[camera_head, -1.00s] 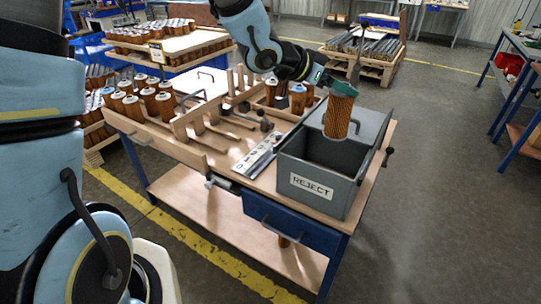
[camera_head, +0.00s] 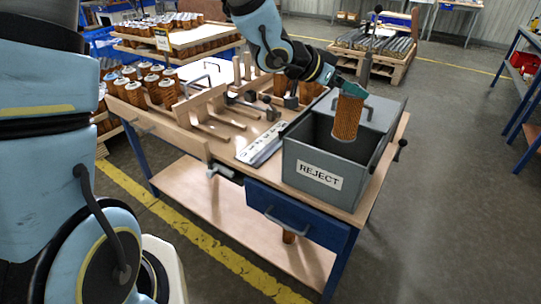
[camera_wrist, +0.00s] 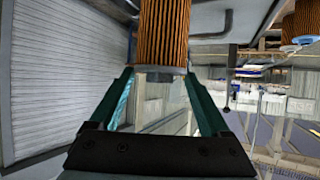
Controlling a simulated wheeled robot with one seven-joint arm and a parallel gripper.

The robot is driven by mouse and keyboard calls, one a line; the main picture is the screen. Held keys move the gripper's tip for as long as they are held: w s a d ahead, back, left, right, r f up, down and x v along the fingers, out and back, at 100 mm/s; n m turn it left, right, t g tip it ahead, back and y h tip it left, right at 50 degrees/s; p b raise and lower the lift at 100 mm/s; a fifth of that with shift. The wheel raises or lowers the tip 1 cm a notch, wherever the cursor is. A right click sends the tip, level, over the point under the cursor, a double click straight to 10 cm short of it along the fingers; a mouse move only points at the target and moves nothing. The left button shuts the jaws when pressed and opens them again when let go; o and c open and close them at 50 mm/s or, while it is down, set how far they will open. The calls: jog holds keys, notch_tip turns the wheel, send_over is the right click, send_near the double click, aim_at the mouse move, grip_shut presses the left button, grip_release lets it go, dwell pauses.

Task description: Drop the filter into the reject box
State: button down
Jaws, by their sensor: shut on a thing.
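My gripper (camera_head: 348,84) is shut on the top end of an orange-brown pleated filter (camera_head: 347,118). The filter hangs upright over the open grey reject box (camera_head: 318,174), its lower end around the height of the rim. In the wrist view the filter (camera_wrist: 164,30) runs up from between my green fingers (camera_wrist: 160,100), and a grey ribbed surface fills the left side. The box has a white REJECT label and stands at the right end of the workbench. Its floor is mostly hidden.
A wooden rack (camera_head: 190,104) with more filters stands left of the box. A white-grey strip tool (camera_head: 262,143) lies on the bench beside it. A blue drawer (camera_head: 290,212) is below. Open floor (camera_head: 440,200) lies to the right.

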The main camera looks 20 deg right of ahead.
jog(key=shift+r, duration=0.1)
grip_release()
jog(key=shift+a, duration=0.1)
jog(key=p+v, duration=0.1)
jog(key=v, duration=0.9)
jog(key=shift+a, duration=0.3)
jog(key=shift+r, duration=0.15)
